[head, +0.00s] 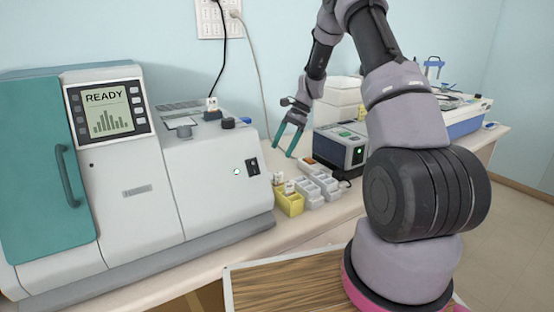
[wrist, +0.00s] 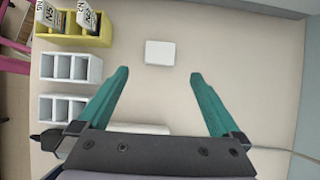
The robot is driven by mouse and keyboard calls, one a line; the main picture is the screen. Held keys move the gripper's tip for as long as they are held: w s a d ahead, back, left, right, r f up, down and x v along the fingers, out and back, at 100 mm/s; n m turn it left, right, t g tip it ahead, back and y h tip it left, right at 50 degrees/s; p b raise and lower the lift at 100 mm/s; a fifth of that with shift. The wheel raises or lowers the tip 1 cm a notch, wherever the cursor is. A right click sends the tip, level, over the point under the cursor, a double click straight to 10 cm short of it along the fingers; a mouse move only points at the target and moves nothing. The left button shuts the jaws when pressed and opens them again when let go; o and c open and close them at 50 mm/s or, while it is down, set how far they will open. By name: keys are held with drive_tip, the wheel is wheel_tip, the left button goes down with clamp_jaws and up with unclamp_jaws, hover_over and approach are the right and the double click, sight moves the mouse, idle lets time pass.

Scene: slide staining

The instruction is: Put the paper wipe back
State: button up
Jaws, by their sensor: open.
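My gripper (head: 284,149) is open and empty, with its teal fingers pointing down above the bench behind the small racks. In the wrist view the two fingertips of my gripper (wrist: 160,74) are spread wide. A small white rectangular piece (wrist: 159,53), which looks like the folded paper wipe, lies flat on the bench just beyond the fingertips, roughly centred between them. It is apart from the fingers. I cannot pick it out in the head view. Another white edge (wrist: 138,128) shows between the fingers near the palm, mostly hidden by my gripper.
A yellow rack (wrist: 72,42) holding labelled slides and white compartment racks (wrist: 70,68) stand left of the wipe in the wrist view. A large READY machine (head: 215,175) stands left, a dark-fronted device (head: 328,150) right. The bench around the wipe is clear.

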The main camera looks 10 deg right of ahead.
drive_tip(key=s+r+n+t+h, duration=0.15)
drive_tip(key=s+r, duration=0.25)
drive_tip(key=r, duration=0.4)
drive_tip(key=s+r+n+t, duration=0.15)
drive_tip(key=s+r, duration=0.25)
drive_tip(key=r, duration=0.4)
drive_tip(key=s+r+n+t+h, duration=0.1)
drive_tip(key=s+r+n, duration=0.1)
drive_tip(key=s+r, duration=0.35)
drive_tip(key=s+r+n+t, duration=0.2)
drive_tip(key=s+r, duration=0.2)
drive_tip(key=s, duration=0.5)
drive_tip(key=s+r+n+t+h, duration=0.1)
drive_tip(key=s+r+n+t, duration=0.2)
drive_tip(key=s, duration=0.6)
drive_tip(key=shift+v, duration=0.95)
